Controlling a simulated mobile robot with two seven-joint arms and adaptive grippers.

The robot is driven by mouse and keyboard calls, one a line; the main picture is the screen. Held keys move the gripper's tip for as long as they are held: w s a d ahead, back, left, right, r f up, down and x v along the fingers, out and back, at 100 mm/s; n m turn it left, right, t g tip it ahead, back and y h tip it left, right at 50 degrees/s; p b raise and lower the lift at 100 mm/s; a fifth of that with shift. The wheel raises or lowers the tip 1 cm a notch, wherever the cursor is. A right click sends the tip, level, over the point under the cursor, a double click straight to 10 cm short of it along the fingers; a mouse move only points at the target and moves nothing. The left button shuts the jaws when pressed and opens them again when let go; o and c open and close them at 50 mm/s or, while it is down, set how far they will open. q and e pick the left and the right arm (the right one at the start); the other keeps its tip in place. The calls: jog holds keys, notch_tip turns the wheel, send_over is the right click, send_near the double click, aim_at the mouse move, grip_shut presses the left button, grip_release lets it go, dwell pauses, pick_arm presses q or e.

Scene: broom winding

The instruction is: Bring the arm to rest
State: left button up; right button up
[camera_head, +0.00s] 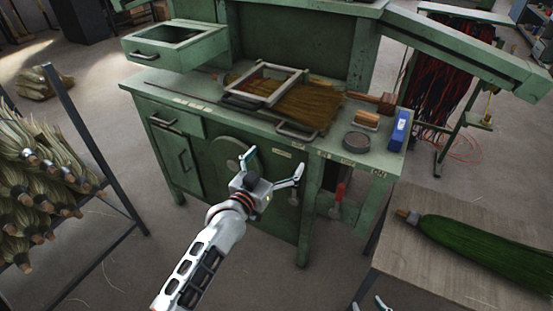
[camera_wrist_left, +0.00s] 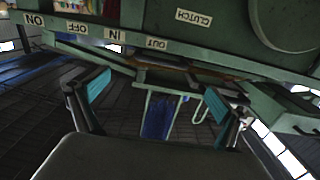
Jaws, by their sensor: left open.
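My left gripper (camera_head: 273,162) is open and empty in the head view, in front of the green workbench (camera_head: 225,108). Its white arm comes up from the bottom of the picture. In the left wrist view, its two fingers with teal pads stand wide apart (camera_wrist_left: 158,98) with nothing between them. The machine's underside and labels show upside down beyond them. Only the fingertips of my right gripper (camera_head: 368,304) show at the bottom edge of the head view. They stand apart; the rest is out of the picture.
A broom with green bristles (camera_head: 490,252) lies on a wooden table (camera_head: 415,262) at the right. A rack (camera_head: 95,150) of bundled brooms stands at the left. Bare floor (camera_head: 190,262) lies between rack and bench.

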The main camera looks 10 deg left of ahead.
dwell(0.3)
pick_arm(q)
jog(key=s+a+f+g+y, duration=0.1)
jog(key=s+a+f+g, duration=0.1)
jog(key=s+f, duration=0.5)
jog(key=s+a+f+g+y, duration=0.1)
jog(key=s+a+f, duration=0.4)
jog(key=s, duration=0.8)
jog(key=s+a+f+g+y, duration=0.1)
jog(key=s+a+f+g, duration=0.2)
jog(key=s+f, duration=0.6)
jog(key=shift+s+a+f, duration=0.3)
jog(key=shift+s+a, duration=0.25)
jog(key=shift+s, duration=0.55)
